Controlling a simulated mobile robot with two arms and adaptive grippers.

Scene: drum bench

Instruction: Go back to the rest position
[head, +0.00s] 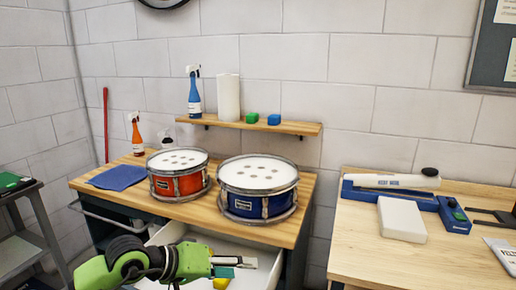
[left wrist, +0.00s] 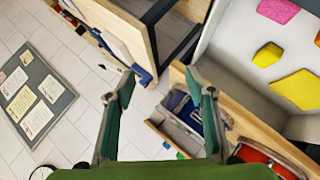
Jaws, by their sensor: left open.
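My left gripper (head: 246,266) is above the open drawer (head: 262,262) in the head view, at the lower middle of the picture. Its two fingers stand apart in the left wrist view (left wrist: 163,85), with nothing between them. A yellow thing (head: 221,283) shows just below the gripper in the drawer. In the left wrist view the drawer holds yellow (left wrist: 304,89) and pink (left wrist: 278,10) pieces. My right gripper is in neither view.
A red drum (head: 176,186) and a blue drum (head: 258,205) stand on the wooden bench, close behind the gripper. A blue cloth (head: 117,177) lies left of them. A second bench (head: 370,258) on the right bears a white box (head: 401,220).

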